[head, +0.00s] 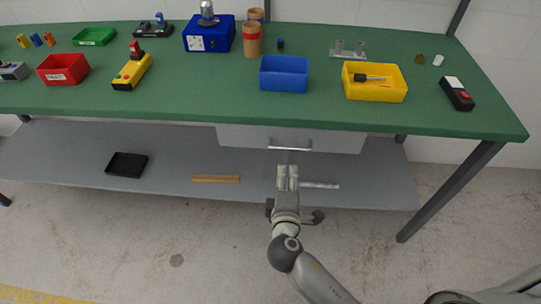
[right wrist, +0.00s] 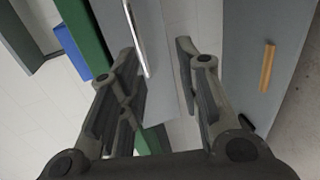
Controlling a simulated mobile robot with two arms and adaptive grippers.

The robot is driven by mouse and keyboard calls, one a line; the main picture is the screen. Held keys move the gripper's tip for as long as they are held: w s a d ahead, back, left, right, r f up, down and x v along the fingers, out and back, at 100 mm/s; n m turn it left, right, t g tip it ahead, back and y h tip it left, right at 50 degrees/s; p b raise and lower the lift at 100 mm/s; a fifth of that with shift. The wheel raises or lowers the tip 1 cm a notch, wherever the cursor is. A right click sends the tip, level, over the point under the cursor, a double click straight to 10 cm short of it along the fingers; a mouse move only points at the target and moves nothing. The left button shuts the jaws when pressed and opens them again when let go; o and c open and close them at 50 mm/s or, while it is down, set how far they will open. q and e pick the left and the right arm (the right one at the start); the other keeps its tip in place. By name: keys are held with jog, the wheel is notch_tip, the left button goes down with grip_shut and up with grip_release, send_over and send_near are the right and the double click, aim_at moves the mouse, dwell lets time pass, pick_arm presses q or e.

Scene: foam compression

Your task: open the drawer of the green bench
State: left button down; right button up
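The green bench (head: 180,98) has a pale grey drawer (head: 240,137) under its top, and the drawer looks closed. A silver bar handle (head: 290,149) runs across its front; it also shows in the right wrist view (right wrist: 135,35). My right gripper (head: 287,168) is just below and in front of the handle in the head view. In the right wrist view my right gripper (right wrist: 158,50) is open and empty. The handle appears between its fingers, nearer the left one; whether it is within their reach I cannot tell. My left gripper is not in view.
A grey lower shelf (head: 75,150) holds a black tray (head: 127,164) and a wooden strip (head: 215,179). A blue bin (head: 284,74) and a yellow bin (head: 375,93) stand on the bench above the drawer. A dark bench leg (head: 450,190) is at the right. The floor in front is clear.

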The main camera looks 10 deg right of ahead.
aim_at(288, 149)
jog(key=shift+t, duration=0.3)
jog(key=w, duration=0.1)
jog(key=w+d+r, duration=0.1)
jog(key=w, duration=0.2)
jog(key=shift+w+d+r, duration=0.1)
jog(key=shift+d+r, duration=0.05)
jog(key=shift+r, duration=0.25)
jog(key=p+x, duration=0.1)
jog(key=x, duration=0.5)
jog(key=shift+w+d+f, duration=0.1)
jog(key=shift+w+f, duration=0.05)
jog(key=shift+w, duration=0.05)
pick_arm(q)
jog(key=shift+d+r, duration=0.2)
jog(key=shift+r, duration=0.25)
pick_arm(e)
grip_shut()
